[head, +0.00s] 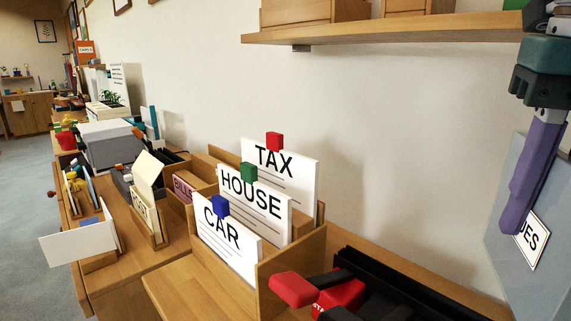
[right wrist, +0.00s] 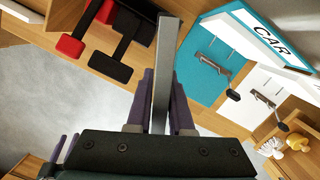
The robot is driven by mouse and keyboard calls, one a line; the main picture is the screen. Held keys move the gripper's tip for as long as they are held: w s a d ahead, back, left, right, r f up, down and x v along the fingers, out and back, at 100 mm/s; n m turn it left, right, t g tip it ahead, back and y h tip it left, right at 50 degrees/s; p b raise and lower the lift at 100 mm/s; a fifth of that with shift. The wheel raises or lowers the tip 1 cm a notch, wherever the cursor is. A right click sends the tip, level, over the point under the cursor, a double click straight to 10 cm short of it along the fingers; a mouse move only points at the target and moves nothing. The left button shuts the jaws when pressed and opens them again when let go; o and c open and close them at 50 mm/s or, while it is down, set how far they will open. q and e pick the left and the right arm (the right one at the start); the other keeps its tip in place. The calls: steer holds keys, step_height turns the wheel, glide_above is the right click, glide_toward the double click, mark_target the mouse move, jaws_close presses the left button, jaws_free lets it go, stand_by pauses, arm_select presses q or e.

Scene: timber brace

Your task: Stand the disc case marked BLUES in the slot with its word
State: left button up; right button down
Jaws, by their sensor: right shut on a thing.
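The disc case (head: 507,262) is a thin grey-blue panel at the right edge of the head view. Its white label shows only the letters "UES"; a purple finger covers the rest. My right gripper (head: 517,222) is shut on the case and holds it up in front of the wall, tilted. In the right wrist view the case (right wrist: 165,65) is a thin grey edge between the purple fingers of the gripper (right wrist: 162,92). No slot with the word BLUES can be made out. My left gripper is not in view.
A wooden holder (head: 300,262) with TAX, HOUSE and CAR cards stands mid-view. Red and black items (head: 342,297) and a long black object (head: 400,285) lie to its right. A wooden shelf (head: 400,32) juts from the wall above. Further items crowd the counter at left.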

steer(key=s+a+r+m+g+p, duration=0.1)
steer(key=s+r+m+p, duration=0.1)
steer(key=r+m+p, duration=0.8)
steer(key=s+a+r+m+g+p, duration=0.1)
steer(key=s+r+m+p, duration=0.2)
steer(key=r+m+p, duration=0.7)
steer(key=s+a+r+m+g+p, duration=0.1)
steer(key=r+m+p, duration=1)
steer(key=r+p, duration=2.3)
step_height(320, 180, up, 2)
steer(key=shift+s+a+r+y, duration=0.2)
steer(key=shift+s+a+y, duration=0.25)
steer(key=shift+s, duration=0.35)
steer(key=shift+w, duration=0.1)
